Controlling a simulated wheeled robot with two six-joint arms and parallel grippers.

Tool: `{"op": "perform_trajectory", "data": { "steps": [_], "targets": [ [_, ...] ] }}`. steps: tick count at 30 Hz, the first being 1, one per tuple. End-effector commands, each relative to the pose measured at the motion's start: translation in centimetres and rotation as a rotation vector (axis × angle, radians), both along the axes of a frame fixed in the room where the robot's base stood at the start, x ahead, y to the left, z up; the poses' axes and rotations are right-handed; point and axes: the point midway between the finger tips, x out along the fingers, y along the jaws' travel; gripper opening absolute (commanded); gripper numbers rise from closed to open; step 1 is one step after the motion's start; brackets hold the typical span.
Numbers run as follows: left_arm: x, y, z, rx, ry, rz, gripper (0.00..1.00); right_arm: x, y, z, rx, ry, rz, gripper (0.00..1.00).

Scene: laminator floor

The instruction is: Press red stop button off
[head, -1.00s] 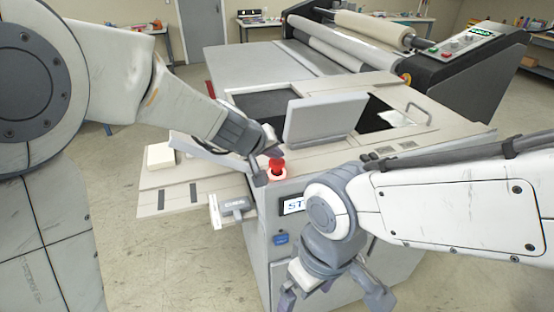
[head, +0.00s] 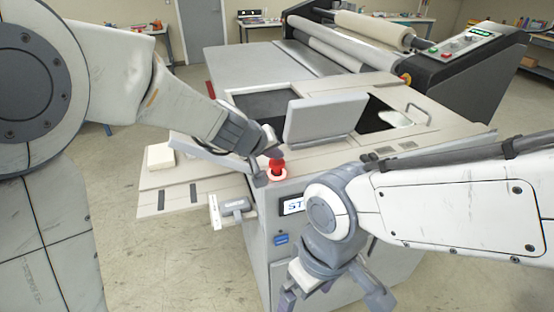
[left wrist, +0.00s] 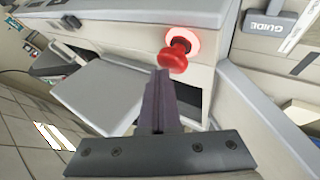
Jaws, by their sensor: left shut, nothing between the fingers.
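A grey tilted panel (head: 322,118) stands on the machine top behind the button. A guide piece (head: 235,207) sits at the left front edge. Rollers (head: 345,50) lie behind. Floor is clear at left.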

Motion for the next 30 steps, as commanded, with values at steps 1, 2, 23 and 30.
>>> {"op": "perform_trajectory", "data": {
  "steps": [1, 2, 23, 30],
  "targets": [
    [0.0, 0.0, -0.1, 0.001, 0.001, 0.000, 0.00, 0.0, 0.0, 0.0, 0.000, 0.000, 0.000, 1.00],
    [0.0, 0.0, -0.1, 0.001, 0.001, 0.000, 0.00, 0.0, 0.0, 0.0, 0.000, 0.000, 0.000, 1.00],
    [0.0, 0.1, -1.1, 0.001, 0.001, 0.000, 0.00, 0.0, 0.0, -1.2, 0.000, 0.000, 0.000, 1.00],
    [0.0, 0.1, -1.0, 0.001, 0.003, 0.001, 0.00, 0.0, 0.0, -1.1, 0.000, 0.000, 0.000, 1.00]
  ]
}}
